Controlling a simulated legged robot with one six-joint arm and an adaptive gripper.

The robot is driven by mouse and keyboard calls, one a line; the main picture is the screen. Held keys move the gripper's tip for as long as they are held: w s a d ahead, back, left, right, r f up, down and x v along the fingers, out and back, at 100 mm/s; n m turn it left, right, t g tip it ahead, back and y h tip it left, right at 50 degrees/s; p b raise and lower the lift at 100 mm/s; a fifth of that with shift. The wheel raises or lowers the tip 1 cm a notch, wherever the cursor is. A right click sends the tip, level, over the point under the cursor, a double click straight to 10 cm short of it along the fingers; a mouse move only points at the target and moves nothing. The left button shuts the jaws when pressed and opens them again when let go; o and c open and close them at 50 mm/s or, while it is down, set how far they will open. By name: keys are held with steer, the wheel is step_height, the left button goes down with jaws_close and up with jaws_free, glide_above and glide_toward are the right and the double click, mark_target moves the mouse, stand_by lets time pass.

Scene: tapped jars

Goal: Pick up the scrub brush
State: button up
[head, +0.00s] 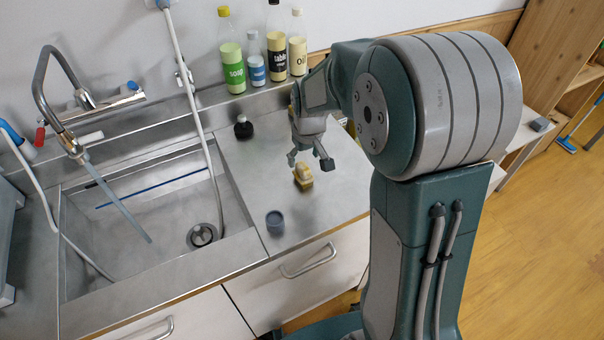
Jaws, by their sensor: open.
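A small yellowish block-shaped object (303,177), which looks like the scrub brush, rests on the steel counter right of the sink. It has a paler top and a darker part toward its front. My gripper (309,161) hangs just above and behind it, fingers spread apart and pointing down. It is open and empty. I cannot tell whether a fingertip touches the brush. My arm comes in from the right and covers part of the counter behind.
A grey cup (275,222) stands near the counter's front edge. A small black jar (243,127) is by the sink's back right corner. Several bottles, including a soap bottle (232,58), line the back ledge. The sink (150,225) with its tap (62,110) lies left.

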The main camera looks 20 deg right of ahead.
mark_target(303, 166)
steer(key=f, duration=0.5)
steer(key=shift+w, duration=0.4)
jaws_close()
